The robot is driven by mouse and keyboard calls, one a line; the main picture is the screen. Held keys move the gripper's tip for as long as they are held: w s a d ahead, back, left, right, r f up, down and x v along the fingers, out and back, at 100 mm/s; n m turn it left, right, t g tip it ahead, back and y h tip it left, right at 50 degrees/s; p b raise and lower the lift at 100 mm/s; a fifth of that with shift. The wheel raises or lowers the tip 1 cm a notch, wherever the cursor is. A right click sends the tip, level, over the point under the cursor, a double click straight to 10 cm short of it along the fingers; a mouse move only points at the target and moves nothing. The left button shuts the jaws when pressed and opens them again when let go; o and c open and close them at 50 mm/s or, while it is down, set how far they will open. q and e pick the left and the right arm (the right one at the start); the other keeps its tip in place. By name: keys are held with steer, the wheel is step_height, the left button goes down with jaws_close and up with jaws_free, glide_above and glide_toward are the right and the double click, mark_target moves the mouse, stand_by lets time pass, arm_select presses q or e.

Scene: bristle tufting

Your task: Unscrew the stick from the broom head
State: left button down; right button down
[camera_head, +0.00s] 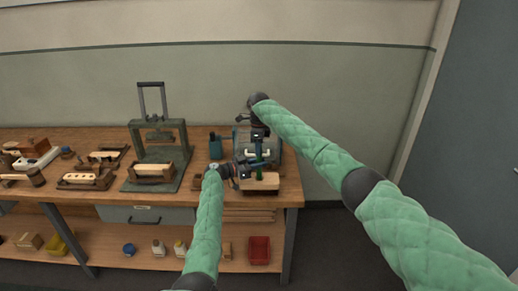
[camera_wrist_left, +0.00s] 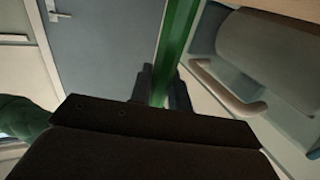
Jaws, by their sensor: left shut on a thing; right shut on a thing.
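The broom head (camera_head: 262,183) is a pale wooden block at the right end of the workbench. The green stick (camera_head: 259,173) rises upright from it. My left gripper (camera_head: 252,167) is at the stick's lower part, just above the broom head. In the left wrist view, the green stick (camera_wrist_left: 178,45) runs between the left gripper's dark fingers (camera_wrist_left: 160,88), which are shut on it. The exact grip there is small and partly hidden. The joint between stick and head is mostly hidden.
A grey-green machine (camera_head: 273,146) stands close behind the stick; its curved handle (camera_wrist_left: 228,90) shows in the left wrist view. A green press (camera_head: 160,150) stands to the left on the workbench (camera_head: 215,186). A red bin (camera_head: 259,250) sits on the lower shelf.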

steer(key=shift+d+n, duration=0.1)
steer(key=shift+n, duration=0.5)
steer(key=shift+d, duration=0.15)
stand_by(0.5)
steer(key=c, duration=1.3)
jaws_free()
steer(key=shift+a+r, duration=0.1)
steer(key=shift+a, duration=0.1)
steer(key=shift+o, duration=0.5)
steer(key=shift+r, duration=2.25)
step_height(320, 180, up, 8)
steer(key=n, duration=0.5)
steer(key=shift+s+a+f, duration=0.1)
steer(key=shift+a, duration=0.05)
step_height(320, 180, down, 12)
